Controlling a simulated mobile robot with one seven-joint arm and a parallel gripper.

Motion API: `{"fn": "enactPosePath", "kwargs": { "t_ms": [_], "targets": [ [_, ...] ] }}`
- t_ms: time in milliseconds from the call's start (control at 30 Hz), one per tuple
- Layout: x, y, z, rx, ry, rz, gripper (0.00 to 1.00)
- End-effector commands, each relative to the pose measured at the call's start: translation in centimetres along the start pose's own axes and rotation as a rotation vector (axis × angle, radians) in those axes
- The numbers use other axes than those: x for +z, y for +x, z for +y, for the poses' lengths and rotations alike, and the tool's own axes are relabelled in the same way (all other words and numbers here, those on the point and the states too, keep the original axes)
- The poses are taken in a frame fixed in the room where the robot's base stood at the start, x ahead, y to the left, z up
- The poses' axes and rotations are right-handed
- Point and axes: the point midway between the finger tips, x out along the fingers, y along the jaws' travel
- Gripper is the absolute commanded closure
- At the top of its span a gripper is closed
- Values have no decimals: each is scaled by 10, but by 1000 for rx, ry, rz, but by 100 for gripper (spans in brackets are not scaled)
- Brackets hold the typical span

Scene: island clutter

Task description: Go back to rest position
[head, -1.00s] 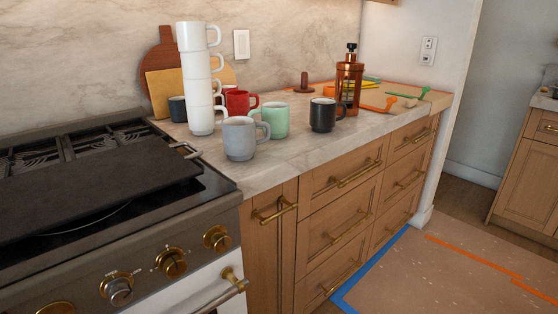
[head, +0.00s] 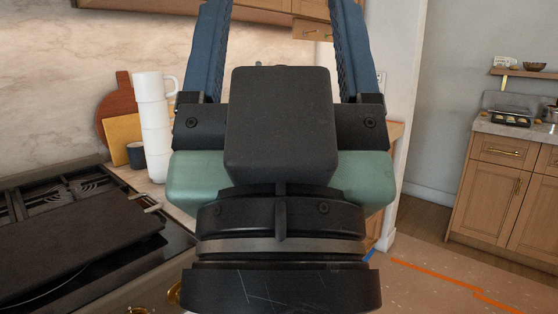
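My gripper (head: 282,20) is raised large in front of the head camera, pointing up. Its two blue fingers are spread wide apart, with wall and upper cabinet showing between them. Nothing is held between the parts that show; the very tips reach the top edge of the picture. The gripper's dark body and green housing hide most of the counter.
A stack of white mugs (head: 154,125) stands on the counter left of my gripper, beside a dark mug (head: 135,154) and cutting boards (head: 118,110). The stove (head: 80,240) is at lower left. Open floor (head: 440,275) lies at right.

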Motion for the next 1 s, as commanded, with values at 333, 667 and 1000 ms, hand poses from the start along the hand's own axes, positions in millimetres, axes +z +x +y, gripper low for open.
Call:
{"fn": "enactPosePath", "kwargs": {
  "t_ms": [333,667,1000],
  "targets": [
    [-82,88,-1,-3,3,-3,26],
    [-144,155,-1,-4,4,-4,26],
    [-159,171,-1,-5,4,-4,26]
  ]
}}
